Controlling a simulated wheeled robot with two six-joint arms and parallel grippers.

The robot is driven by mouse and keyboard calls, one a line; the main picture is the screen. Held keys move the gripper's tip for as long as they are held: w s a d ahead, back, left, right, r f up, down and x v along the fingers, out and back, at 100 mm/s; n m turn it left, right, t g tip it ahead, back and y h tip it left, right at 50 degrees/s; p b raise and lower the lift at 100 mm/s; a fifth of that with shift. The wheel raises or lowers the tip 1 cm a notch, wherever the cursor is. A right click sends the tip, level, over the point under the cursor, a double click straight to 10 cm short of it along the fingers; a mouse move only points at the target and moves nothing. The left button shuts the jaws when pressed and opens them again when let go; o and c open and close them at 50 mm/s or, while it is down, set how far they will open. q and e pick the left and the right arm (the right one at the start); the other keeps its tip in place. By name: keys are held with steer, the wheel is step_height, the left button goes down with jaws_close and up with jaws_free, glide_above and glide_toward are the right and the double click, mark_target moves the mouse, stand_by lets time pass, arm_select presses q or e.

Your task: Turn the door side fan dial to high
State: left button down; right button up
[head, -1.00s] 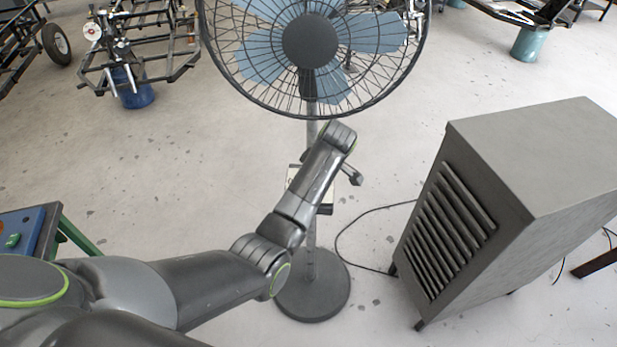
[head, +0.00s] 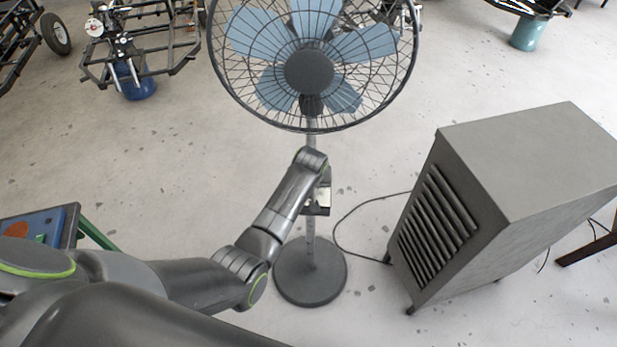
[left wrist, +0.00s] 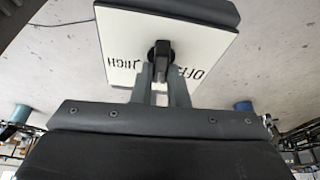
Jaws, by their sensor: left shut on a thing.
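The fan (head: 309,72) stands in the middle of the head view, on a pole with a round base. A control box with a white plate (head: 324,197) sits on its pole, partly hidden by my left arm. In the left wrist view the white plate (left wrist: 118,62) carries the words OFF at right and HIGH at left. The black dial (left wrist: 160,51) is at its middle; its exact setting is unclear. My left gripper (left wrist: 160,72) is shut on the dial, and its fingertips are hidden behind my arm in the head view. My right gripper is not in view.
A grey louvred cabinet (head: 495,205) stands to the right of the fan, with a black cable (head: 350,248) on the floor between them. A bench with a blue panel (head: 45,226) is at left. Metal frames stand behind. Floor left of the fan is clear.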

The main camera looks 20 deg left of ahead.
arm_select(q)
steer(key=shift+r+m+h+p, duration=0.25)
steer(key=shift+m+h+p, duration=0.25)
steer(key=shift+m, duration=0.4)
steer(key=m+p, duration=0.1)
steer(key=m, duration=0.1)
steer(key=shift+w+m+h, duration=0.1)
steer(key=shift+m+h, duration=0.3)
steer(key=m+h, duration=0.1)
steer(key=m, duration=0.3)
steer(key=shift+d+f+h, duration=0.1)
steer(key=shift+f+h, duration=0.05)
steer(key=shift+h, duration=0.25)
steer(key=shift+m+g+h, duration=0.4)
steer(key=shift+m+h, duration=0.2)
steer(key=shift+m, duration=1.5)
steer(key=c, duration=1.4)
jaws_free()
steer(key=shift+c, duration=0.2)
